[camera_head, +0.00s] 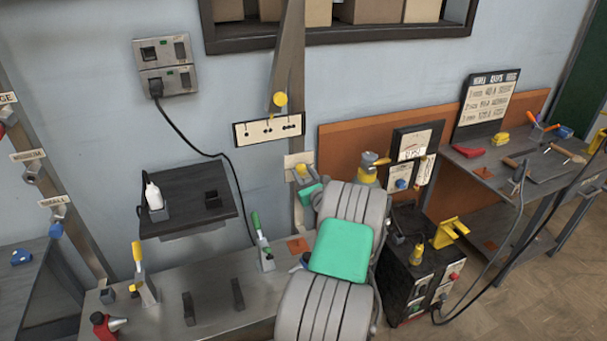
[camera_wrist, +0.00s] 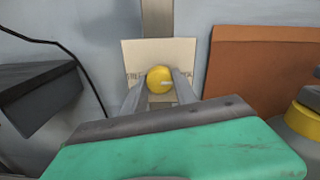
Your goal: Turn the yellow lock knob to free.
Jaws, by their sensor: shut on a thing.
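The yellow lock knob (camera_wrist: 159,79) stands out from a cream label plate (camera_wrist: 185,52) on a grey upright. A small pale mark shows on the knob's face, pointing right. My gripper (camera_wrist: 160,88) has a grey finger on each side of the knob and is shut on it. Lettering on the plate is partly hidden by the knob and fingers and cannot be read. In the head view the knob (camera_head: 301,170) is small beside the cream plate (camera_head: 291,160), and my grey and green arm covers the area just below and right of it.
Above, another yellow knob (camera_head: 280,99) sits on a grey lever over a slotted label plate (camera_head: 268,130). A dark shelf (camera_head: 187,190) with a white bottle is at left. An orange board (camera_head: 345,145) and a yellow-topped grey cylinder (camera_head: 368,172) are close at right.

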